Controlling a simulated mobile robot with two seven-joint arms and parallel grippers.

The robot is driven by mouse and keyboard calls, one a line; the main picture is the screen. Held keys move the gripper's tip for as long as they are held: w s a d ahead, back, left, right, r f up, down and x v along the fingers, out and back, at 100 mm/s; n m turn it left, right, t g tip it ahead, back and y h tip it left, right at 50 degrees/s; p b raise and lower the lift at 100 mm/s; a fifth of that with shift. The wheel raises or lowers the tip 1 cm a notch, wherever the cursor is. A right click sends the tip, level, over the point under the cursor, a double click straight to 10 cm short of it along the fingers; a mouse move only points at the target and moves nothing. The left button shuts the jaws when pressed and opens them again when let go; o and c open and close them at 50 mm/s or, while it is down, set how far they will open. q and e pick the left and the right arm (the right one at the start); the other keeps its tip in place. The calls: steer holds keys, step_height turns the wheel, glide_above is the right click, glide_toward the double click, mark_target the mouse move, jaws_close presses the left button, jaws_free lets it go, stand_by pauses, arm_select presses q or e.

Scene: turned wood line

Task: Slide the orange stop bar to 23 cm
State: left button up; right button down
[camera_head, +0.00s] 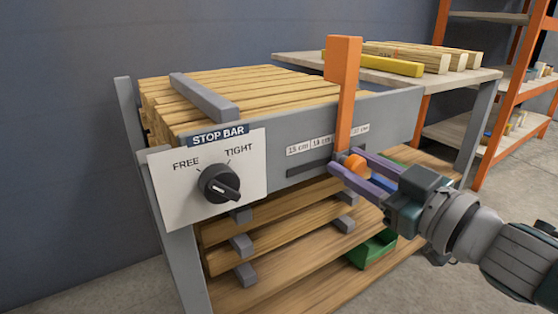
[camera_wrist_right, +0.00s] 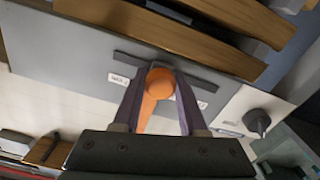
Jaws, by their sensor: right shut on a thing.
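The orange stop bar (camera_head: 345,90) stands upright across the grey front rail of the lumber rack. Its round orange knob (camera_head: 355,164) is at the slot below the labels. My right gripper (camera_head: 346,161) is shut on this knob, with one purple finger on each side. The knob (camera_wrist_right: 160,82) and bar (camera_wrist_right: 147,118) also show between the fingers in the right wrist view. The bar stands between the left labels (camera_head: 308,144) and the rightmost one (camera_head: 360,129), which seems to read 27 cm, and covers part of the strip. My left gripper is not in view.
The STOP BAR panel (camera_head: 180,200) has a black dial (camera_head: 219,184) between FREE and TIGHT marks; its exact setting is hard to read. Stacked planks (camera_head: 260,85) lie behind the rail. A green bin (camera_head: 372,250) sits below. A side table (camera_head: 455,84) and orange-framed shelves (camera_head: 505,105) stand right.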

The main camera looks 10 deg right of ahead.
steer(key=shift+w+d, duration=0.15)
steer(key=shift+d, duration=0.25)
steer(key=shift+a, duration=0.1)
steer(key=c, duration=0.7)
jaws_free()
steer(key=shift+o, duration=1.2)
steer(key=shift+s+p, duration=0.3)
steer(key=shift+s, duration=0.2)
steer(key=p+v, duration=0.3)
steer(key=v, duration=0.6)
